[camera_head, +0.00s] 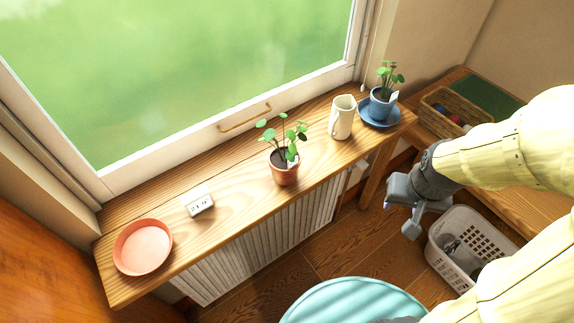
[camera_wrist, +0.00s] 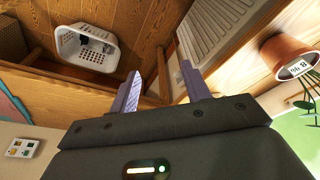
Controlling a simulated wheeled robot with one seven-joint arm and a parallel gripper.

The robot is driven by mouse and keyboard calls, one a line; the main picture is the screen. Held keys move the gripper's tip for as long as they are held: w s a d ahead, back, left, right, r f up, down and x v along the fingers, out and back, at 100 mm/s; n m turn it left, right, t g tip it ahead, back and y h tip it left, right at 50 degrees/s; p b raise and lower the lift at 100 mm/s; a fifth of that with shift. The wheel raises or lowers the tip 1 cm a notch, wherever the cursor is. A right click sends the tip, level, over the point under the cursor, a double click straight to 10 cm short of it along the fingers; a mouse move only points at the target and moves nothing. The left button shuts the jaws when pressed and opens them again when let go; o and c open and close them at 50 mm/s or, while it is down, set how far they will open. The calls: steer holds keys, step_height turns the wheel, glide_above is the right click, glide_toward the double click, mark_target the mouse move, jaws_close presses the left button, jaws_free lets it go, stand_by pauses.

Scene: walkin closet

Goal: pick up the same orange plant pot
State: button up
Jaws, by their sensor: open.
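The orange plant pot (camera_head: 284,172) stands upright near the middle of the wooden shelf under the window. It holds a leafy green plant and has a small white label. It also shows in the wrist view (camera_wrist: 280,56) at the upper right, with its label and part of the plant. My gripper (camera_head: 400,218) is off the front edge of the shelf, to the right of the pot and apart from it. In the wrist view my gripper's two fingers (camera_wrist: 163,88) are spread with nothing between them.
On the shelf (camera_head: 235,185) are an orange saucer (camera_head: 143,247), a small white digital display (camera_head: 199,202), a cream jug (camera_head: 342,118) and a blue pot (camera_head: 382,103) on a blue saucer (camera_head: 366,118). A radiator (camera_head: 290,232) is below. A laundry basket (camera_head: 488,236) stands on the floor.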

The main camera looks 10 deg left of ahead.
steer(key=o, duration=0.4)
steer(key=shift+w+a, duration=0.2)
steer(key=shift+a, duration=0.1)
steer(key=shift+c, duration=0.2)
steer(key=o, duration=0.7)
steer(key=w+a, duration=0.2)
steer(key=a, duration=0.1)
steer(key=shift+w+a+t+y+p, duration=0.1)
steer(key=shift+a+t+y+p, duration=0.05)
steer(key=shift+t+y+p, duration=0.25)
steer(key=w+a+t+p, duration=0.1)
steer(key=w+a, duration=0.4)
steer(key=a, duration=0.3)
steer(key=m+t+h+p, duration=0.2)
steer(key=t+h+p, duration=0.25)
steer(key=t, duration=0.45)
glide_toward(277, 170)
steer(key=v, duration=0.2)
steer(key=shift+s+a+r+b, duration=0.25)
steer(key=shift+s+r+b, duration=0.05)
steer(key=shift+b, duration=0.05)
steer(key=p+x, duration=0.3)
steer(key=x, duration=0.9)
steer(key=shift+d+f, duration=0.1)
steer(key=shift+f, duration=0.1)
